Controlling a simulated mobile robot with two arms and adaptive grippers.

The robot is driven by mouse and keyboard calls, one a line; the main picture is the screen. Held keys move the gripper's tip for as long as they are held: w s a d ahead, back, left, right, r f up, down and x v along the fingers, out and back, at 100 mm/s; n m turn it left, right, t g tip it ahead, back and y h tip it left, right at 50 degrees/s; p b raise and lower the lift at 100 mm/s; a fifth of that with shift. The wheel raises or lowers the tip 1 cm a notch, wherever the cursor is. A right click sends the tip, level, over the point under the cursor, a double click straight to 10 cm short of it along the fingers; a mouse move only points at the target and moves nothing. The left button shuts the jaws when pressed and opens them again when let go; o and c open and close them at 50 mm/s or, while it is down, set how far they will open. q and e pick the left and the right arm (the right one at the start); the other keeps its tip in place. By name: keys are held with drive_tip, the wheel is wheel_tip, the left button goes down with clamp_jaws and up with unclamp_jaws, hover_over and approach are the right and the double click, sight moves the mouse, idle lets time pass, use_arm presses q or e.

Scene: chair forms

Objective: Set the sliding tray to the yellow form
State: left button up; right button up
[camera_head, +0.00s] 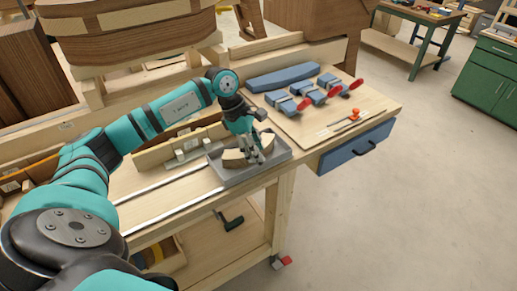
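The grey sliding tray (257,172) sits on the workbench at the right end of two metal rails (165,191). Pale wooden blocks (233,158) lie in it, with another curved block (267,143) at its right side. My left gripper (256,157) points down over the tray, with its fingertips among the blocks. The fingers are small and dark, so I cannot tell whether they are open or hold a block. No form that is clearly yellow shows. A large brown wooden form (140,38) with pale bands stands behind my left arm. My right gripper is out of view.
Blue clamps with red handles (304,90), a long blue pad (283,77) and a small orange item (355,113) lie on a board at the bench's right. A blue drawer (356,148) juts below. Open floor lies to the right, before green cabinets (490,75).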

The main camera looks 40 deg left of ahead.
use_arm(q)
drive_tip(key=shift+d+f, duration=0.3)
drive_tip(key=shift+f, duration=0.45)
drive_tip(key=shift+w, duration=0.1)
drive_tip(key=shift+c, duration=0.2)
clamp_jaws()
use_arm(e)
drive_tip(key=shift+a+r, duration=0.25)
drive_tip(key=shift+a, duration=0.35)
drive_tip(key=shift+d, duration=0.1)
